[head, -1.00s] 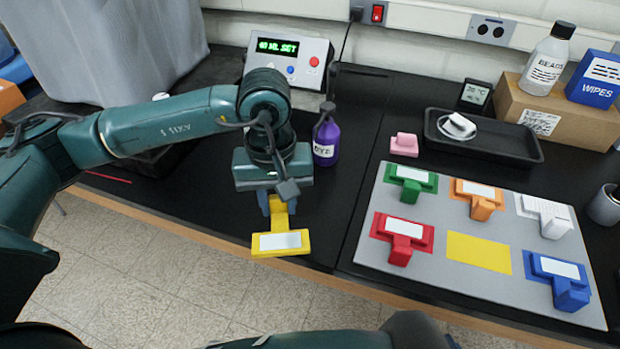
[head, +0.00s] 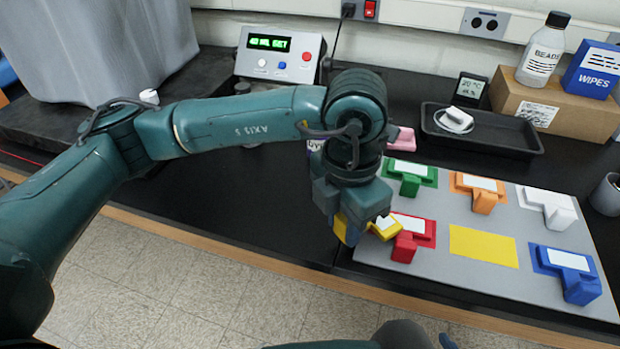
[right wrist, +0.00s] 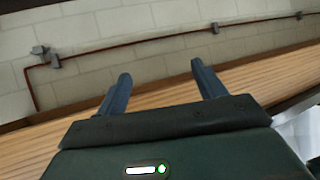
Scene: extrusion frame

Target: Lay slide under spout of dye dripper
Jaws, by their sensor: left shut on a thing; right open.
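My left gripper (head: 347,228) is shut on a yellow block (head: 386,229) with a white rectangle on top. It holds the block close to the red block (head: 408,240), in front of the grey board's left edge; my gripper partly hides the yellow block. I cannot tell whether the two blocks touch. A grey box with a green display (head: 268,43) and buttons stands at the back; my arm hides what is in front of it, and no spout is clear. The dye bottle (head: 314,145) is mostly hidden behind my arm. My right gripper (right wrist: 162,80) is open and empty.
The grey board (head: 450,278) carries green, orange, white, red and blue blocks and a bare yellow patch (head: 484,246). A black tray (head: 490,147), a cardboard box (head: 572,112) and a pink block (head: 403,139) lie behind. The black bench (head: 240,205) is clear left of the board.

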